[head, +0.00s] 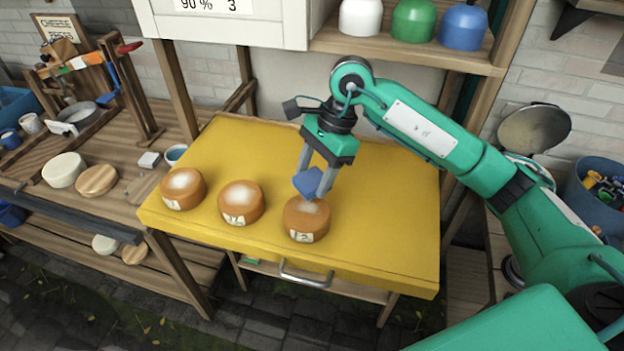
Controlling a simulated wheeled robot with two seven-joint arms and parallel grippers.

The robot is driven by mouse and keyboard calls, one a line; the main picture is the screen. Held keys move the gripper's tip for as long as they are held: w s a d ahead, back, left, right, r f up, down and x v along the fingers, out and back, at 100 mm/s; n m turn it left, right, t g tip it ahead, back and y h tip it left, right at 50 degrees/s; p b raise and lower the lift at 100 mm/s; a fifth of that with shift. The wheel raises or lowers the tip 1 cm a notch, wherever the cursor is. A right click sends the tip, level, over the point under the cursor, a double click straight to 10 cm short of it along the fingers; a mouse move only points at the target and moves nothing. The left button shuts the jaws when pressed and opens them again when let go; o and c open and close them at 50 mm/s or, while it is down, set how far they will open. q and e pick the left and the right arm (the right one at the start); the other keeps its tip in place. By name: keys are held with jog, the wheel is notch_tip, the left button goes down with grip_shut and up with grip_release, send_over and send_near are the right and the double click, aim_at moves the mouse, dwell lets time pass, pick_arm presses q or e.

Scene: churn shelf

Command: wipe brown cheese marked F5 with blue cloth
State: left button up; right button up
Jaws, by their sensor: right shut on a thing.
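Three brown cheeses stand in a row on the yellow table top: a left one (183,190), a middle one (240,204) and a right one (306,222). Each has a pale patch on top and a white label on its front. The labels are too small to read surely, so I cannot tell which is F5. My right gripper (317,184) is shut on the blue cloth (307,182), over the back of the right cheese. The cloth's lower tip is at the cheese's top; I cannot tell whether it touches. My left gripper is out of view.
The yellow table top (390,220) is clear behind and right of the cheeses. A shelf above holds white, green and blue vessels (463,27). A wooden bench at left bears a pale cheese (64,169), a wooden disc (97,180) and a small bowl (176,154).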

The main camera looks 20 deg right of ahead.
jog(key=shift+v, duration=0.8)
jog(key=shift+w+a+r+p, duration=0.15)
jog(key=shift+r+p, duration=0.25)
jog(key=shift+r, duration=0.4)
jog(key=shift+a+r, duration=0.1)
jog(key=shift+r, duration=0.3)
